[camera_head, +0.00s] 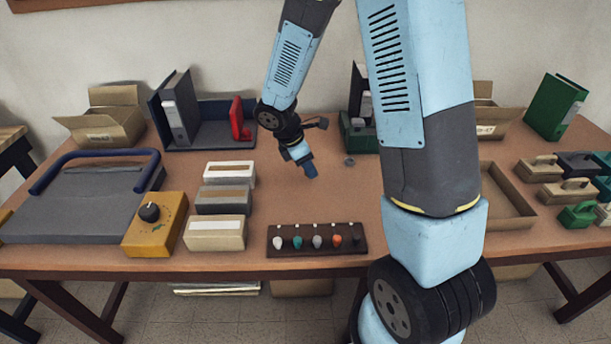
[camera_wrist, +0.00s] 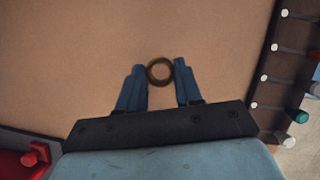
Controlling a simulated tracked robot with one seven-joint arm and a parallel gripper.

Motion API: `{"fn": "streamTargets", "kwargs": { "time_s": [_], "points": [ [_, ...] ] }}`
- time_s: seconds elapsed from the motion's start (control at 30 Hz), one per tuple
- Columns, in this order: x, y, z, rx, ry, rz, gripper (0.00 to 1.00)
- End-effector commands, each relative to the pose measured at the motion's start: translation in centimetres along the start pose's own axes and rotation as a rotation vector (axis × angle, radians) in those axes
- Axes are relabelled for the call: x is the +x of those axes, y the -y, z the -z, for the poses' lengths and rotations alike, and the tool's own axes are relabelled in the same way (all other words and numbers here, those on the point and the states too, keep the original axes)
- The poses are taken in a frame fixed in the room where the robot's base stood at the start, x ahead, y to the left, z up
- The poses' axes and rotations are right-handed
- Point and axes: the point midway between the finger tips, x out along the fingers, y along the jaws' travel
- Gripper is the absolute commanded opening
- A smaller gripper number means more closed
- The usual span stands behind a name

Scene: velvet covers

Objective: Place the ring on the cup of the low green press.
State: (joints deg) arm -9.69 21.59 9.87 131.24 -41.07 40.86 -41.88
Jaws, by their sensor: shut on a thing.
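My gripper (camera_wrist: 160,72) is shut on a brown ring (camera_wrist: 160,83), held between the blue fingertips above the bare table. In the head view my gripper (camera_head: 310,172) hangs low over the middle of the table, and the ring is too small or hidden to make out there. A low green body (camera_head: 357,138), probably the low green press, stands right of and behind my gripper, partly hidden by my arm. A small grey round piece (camera_head: 349,161) lies in front of it; I cannot tell whether this is its cup. The green body is not in the wrist view.
A rack of coloured knobs (camera_head: 317,240) lies at the front edge. Box-like blocks (camera_head: 222,200) stand left, and a red device (camera_head: 240,120) stands at the back left. Handled blocks, one green (camera_head: 578,215), stand at the far right. The table around my gripper is clear.

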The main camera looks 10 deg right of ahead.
Motion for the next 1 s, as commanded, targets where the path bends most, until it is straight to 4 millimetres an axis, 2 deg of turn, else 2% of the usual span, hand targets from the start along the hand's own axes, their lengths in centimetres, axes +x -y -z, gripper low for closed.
{"fn": "streamTargets", "kwargs": {
  "time_s": [0.1, 0.37, 0.63, 1.0],
  "points": [
    [0.9, -0.8, 0.4, 0.000, 0.001, 0.002, 0.06],
    [1.8, -1.6, 0.7, 0.000, 0.000, 0.001, 0.06],
    [4.6, -1.7, 1.9, -0.001, 0.001, 0.002, 0.06],
    [4.9, -1.7, 2.0, 0.000, 0.001, 0.001, 0.06]
  ]
}}
